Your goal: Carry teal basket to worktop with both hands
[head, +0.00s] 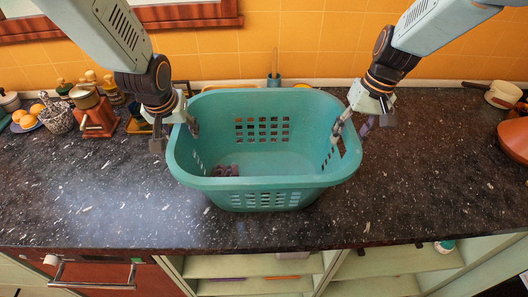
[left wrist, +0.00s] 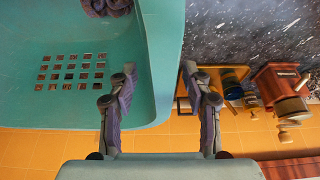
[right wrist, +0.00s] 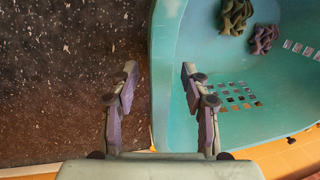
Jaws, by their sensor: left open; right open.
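The teal basket (head: 262,182) sits upright on the dark speckled worktop (head: 110,190), with dark crumpled cloths (head: 224,171) inside. My left gripper (head: 180,128) is at the basket's left end, jaws open. In the left wrist view its fingers (left wrist: 158,80) are on either side of the basket's wall. My right gripper (head: 352,128) is at the right end, near the handle slot, also open. In the right wrist view its fingers (right wrist: 158,80) straddle the basket's rim, one finger inside and one outside. Whether any finger touches the basket I cannot tell.
To the left stand a red-brown grinder (head: 98,118), a speckled pot (head: 58,118) and a plate of oranges (head: 26,118). To the right are a pale pan (head: 503,94) and a terracotta pot (head: 514,138). Worktop on both sides of the basket is clear. Open shelves (head: 400,262) lie below the front edge.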

